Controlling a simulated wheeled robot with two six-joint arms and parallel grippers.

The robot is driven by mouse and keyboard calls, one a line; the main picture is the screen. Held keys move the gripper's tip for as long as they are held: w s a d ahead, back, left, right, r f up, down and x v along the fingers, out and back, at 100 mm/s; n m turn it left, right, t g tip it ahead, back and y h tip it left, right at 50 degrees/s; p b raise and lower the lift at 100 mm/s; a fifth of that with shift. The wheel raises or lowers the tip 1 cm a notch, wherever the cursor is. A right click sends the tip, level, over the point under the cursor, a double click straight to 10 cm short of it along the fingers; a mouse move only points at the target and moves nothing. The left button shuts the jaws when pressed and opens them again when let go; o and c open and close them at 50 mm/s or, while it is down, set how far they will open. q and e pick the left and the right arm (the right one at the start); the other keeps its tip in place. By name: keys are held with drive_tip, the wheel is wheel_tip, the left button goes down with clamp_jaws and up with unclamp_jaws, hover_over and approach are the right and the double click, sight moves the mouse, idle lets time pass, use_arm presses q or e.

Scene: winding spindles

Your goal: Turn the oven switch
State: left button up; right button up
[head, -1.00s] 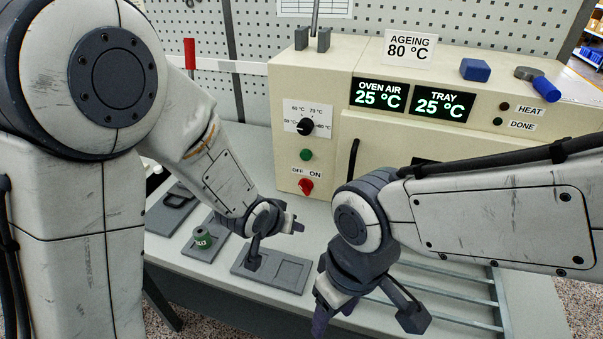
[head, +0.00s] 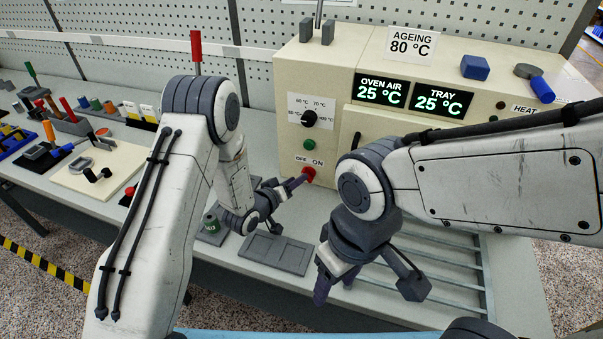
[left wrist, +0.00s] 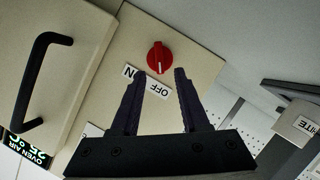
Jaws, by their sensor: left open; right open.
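The red oven switch (head: 309,174) is on the lower front of the cream oven (head: 300,75), beside the OFF and ON labels. The left wrist view shows the red knob (left wrist: 158,55) upright in front, its white mark pointing down toward the OFF label (left wrist: 158,89). My left gripper (head: 296,183) is open, its fingers directed at the switch. In the left wrist view the two dark fingertips (left wrist: 155,75) are spread apart, just below the knob in the picture; I cannot tell whether they touch anything. My right gripper (head: 335,285) is open and empty, low in front of the oven.
A black temperature dial (head: 309,118) and a green button (head: 309,145) sit above the switch. The oven door handle (left wrist: 38,78) stands out nearby. A grey tray (head: 275,252) and a green spool (head: 211,223) lie below my left gripper. Tools crowd the bench at left.

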use_arm(q)
drive_tip(key=shift+p+x, duration=0.3)
drive_tip(key=shift+x, duration=1.7)
clamp_jaws()
